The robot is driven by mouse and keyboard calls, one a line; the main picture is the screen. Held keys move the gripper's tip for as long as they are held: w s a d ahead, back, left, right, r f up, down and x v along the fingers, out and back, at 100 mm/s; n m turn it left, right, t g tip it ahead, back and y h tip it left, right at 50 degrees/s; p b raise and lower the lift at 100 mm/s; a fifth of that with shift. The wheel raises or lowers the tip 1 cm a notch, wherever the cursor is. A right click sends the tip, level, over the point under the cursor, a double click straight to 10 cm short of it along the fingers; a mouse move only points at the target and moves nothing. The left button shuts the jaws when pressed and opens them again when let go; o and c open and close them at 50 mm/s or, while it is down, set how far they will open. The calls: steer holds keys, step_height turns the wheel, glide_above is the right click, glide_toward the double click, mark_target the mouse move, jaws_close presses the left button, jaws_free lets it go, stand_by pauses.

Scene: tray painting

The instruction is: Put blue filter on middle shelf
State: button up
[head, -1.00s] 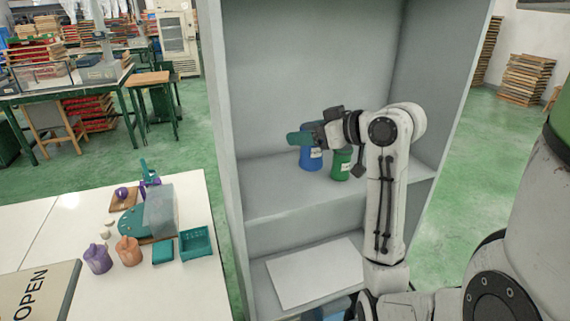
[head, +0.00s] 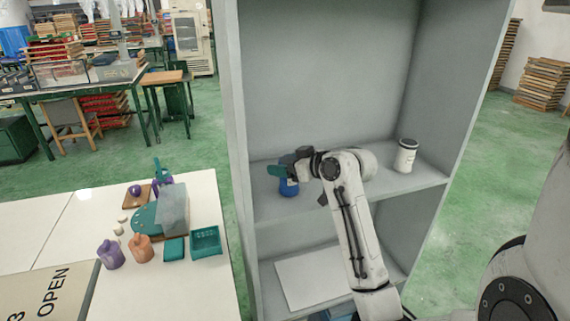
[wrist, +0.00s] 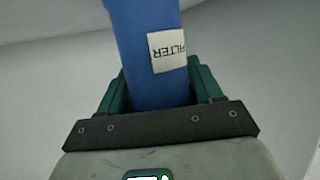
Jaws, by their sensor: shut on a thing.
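The blue filter (head: 289,188) is a blue cylinder, upright at the left part of the middle shelf (head: 275,208). The head view does not show clearly whether its base touches the shelf. My gripper (head: 282,171) is shut on it, with the green fingers at its upper part. In the wrist view the blue filter (wrist: 150,50) stands between the two green fingers (wrist: 160,90), and its white label reads FILTER upside down. My arm covers the middle of the shelf.
A white can (head: 405,156) stands at the right of the same shelf. The cabinet's left wall (head: 237,130) is close to my gripper. A white panel (head: 310,277) lies on the level below. A table (head: 197,290) with small objects stands at the left.

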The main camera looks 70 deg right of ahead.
steer(key=shift+f, duration=0.15)
steer(key=o, duration=1.1)
steer(key=shift+o, duration=0.2)
steer(key=shift+s+r, duration=0.2)
steer(key=shift+s, duration=0.05)
steer(key=v, duration=1.1)
steer(key=shift+s+b, duration=0.25)
steer(key=shift+b, duration=0.15)
steer(key=shift+a+r, duration=0.1)
